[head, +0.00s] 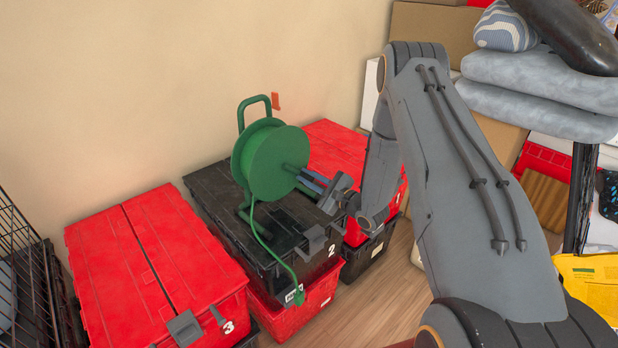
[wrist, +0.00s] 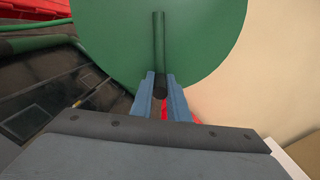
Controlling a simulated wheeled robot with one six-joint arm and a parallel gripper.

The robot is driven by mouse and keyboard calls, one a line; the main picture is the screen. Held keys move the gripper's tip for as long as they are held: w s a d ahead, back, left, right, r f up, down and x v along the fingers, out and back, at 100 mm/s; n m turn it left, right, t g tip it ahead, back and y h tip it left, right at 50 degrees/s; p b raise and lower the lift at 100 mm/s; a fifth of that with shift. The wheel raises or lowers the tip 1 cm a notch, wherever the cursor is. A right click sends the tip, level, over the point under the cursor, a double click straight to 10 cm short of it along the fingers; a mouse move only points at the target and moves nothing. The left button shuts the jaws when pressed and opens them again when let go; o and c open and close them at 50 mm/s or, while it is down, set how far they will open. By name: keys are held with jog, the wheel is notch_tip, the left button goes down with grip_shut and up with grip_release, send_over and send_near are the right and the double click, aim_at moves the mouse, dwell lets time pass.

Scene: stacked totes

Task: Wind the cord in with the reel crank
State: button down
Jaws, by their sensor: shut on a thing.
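The green cord reel (head: 262,165) stands upright on the black lidded tote marked 2 (head: 215,190). Its round face (wrist: 110,30) fills the top of the wrist view. The green crank (wrist: 158,38) runs down that face to between my fingertips. My gripper (head: 308,180) is shut on the crank's handle at the right side of the reel; the blue fingers (wrist: 160,90) flank it and hide most of the grip. The green cord (head: 262,235) hangs from the reel across the lid and down the tote's front, ending in a green plug (head: 297,298).
A red tote marked 3 (head: 155,260) is at the left, another red-lidded tote (head: 330,145) behind at the right. A wire cage (head: 22,265) stands at the far left. The wall is close behind. Boxes and grey cushions (head: 540,80) crowd the right.

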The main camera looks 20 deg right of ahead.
jog(key=c, duration=1.7)
grip_release()
jog(key=shift+d, duration=0.1)
jog(key=shift+b+v, duration=0.55)
jog(key=shift+v, duration=3.3)
